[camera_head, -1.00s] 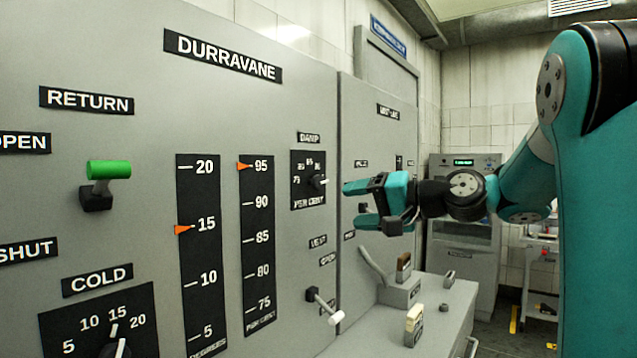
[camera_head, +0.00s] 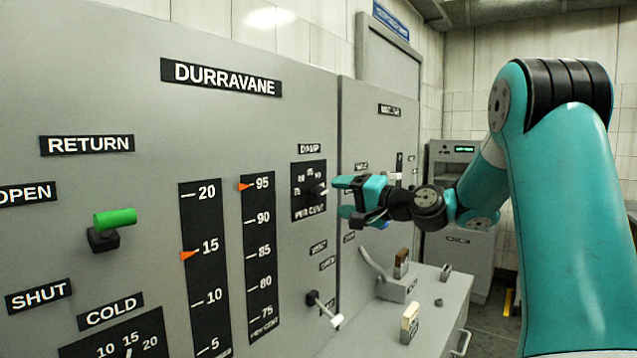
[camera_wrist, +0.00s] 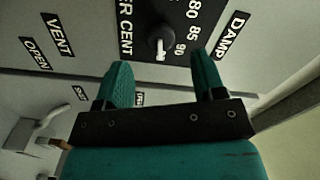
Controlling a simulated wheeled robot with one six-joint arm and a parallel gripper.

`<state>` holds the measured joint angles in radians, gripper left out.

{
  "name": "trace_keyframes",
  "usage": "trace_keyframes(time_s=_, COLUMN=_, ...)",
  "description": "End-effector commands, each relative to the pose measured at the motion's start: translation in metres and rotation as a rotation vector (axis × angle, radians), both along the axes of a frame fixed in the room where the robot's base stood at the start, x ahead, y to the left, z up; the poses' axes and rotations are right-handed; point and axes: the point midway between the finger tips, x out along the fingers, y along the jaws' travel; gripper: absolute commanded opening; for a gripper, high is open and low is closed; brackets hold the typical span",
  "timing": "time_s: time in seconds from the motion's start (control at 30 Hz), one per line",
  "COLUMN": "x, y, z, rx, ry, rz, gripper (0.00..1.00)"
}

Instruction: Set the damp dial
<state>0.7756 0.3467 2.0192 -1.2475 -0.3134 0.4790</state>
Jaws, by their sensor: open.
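The damp dial (camera_head: 316,189) is a small black knob with a white pointer, on a black scale plate under the DAMP label on the grey panel. In the wrist view the damp dial (camera_wrist: 161,42) lies just beyond my fingertips, between their lines, with its white pointer close to the 90 mark. My gripper (camera_head: 338,197) is open and empty, in front of the dial and to its right in the head view. In the wrist view my gripper (camera_wrist: 160,72) shows both teal fingers spread apart. I see no contact with the knob.
A vent lever (camera_head: 324,309) with a white tip sticks out below the dial. A green-handled return lever (camera_head: 115,217) is at left. Two scales with orange pointers stand between. A grey ledge (camera_head: 440,310) with switches juts out below my gripper.

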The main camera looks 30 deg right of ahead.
Motion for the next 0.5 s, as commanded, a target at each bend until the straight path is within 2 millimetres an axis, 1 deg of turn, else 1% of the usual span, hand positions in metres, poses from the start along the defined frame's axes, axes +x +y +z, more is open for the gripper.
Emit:
trace_keyframes(time_s=0.03, x=0.012, y=0.006, z=0.004, rx=0.0, ry=0.001, rz=0.005, gripper=0.63)
trace_keyframes(time_s=0.2, x=0.041, y=0.016, z=0.003, rx=0.0, ry=0.0, rz=0.003, gripper=0.63)
trace_keyframes(time_s=0.3, x=0.053, y=0.02, z=0.002, rx=0.0, ry=0.001, rz=0.002, gripper=0.63)
trace_keyframes(time_s=0.5, x=0.064, y=0.023, z=0.0, rx=-0.001, ry=0.0, rz=0.0, gripper=0.63)
